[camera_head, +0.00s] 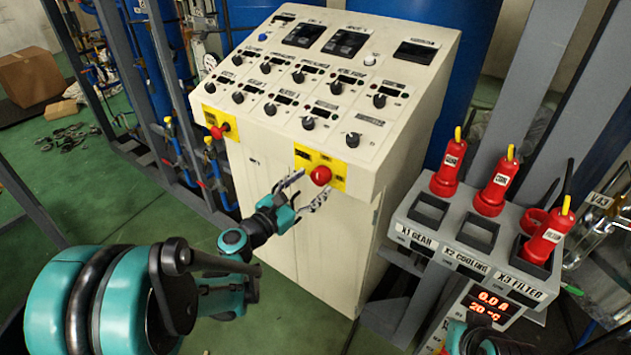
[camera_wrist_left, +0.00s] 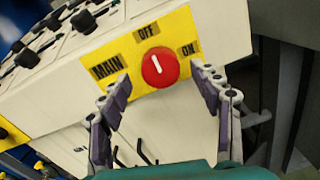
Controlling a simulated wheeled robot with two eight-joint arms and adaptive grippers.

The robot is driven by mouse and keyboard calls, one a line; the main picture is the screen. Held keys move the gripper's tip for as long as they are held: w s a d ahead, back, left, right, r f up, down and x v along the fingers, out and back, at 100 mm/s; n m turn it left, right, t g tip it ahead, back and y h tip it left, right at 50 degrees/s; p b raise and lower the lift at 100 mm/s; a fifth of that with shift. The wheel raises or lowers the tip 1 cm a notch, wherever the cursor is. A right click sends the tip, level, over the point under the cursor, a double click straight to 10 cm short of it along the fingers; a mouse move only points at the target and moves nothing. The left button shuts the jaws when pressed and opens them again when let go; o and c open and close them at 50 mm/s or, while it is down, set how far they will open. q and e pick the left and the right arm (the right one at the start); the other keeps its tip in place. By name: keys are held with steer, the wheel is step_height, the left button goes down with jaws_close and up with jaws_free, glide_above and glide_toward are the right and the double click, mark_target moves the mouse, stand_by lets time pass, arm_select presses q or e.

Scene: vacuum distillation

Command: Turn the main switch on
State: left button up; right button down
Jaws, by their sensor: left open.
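The main switch (camera_head: 320,175) is a round red knob on a yellow plate at the lower right of the cream control cabinet's front. In the left wrist view the red knob (camera_wrist_left: 160,68) sits beside the labels MAIN, OFF and ON. Its white mark points roughly up toward OFF. My left gripper (camera_head: 313,184) is open in front of the knob. In the left wrist view its fingertips (camera_wrist_left: 163,82) lie to either side of the knob, apart from it, with nothing held. Part of my right arm (camera_head: 482,340) shows at the bottom edge; its fingers cannot be made out.
Another red knob on a yellow plate (camera_head: 221,130) is at the cabinet's left. Rows of black knobs cover the sloping panel (camera_head: 375,65). To the right, a grey rack (camera_head: 455,243) holds red plugs above a lit display (camera_head: 488,305). Green floor (camera_head: 150,205) is open at left.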

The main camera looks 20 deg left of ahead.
arm_select(q)
steer(key=shift+x, duration=1.2)
steer(key=shift+c, duration=0.3)
steer(key=c, duration=1.1)
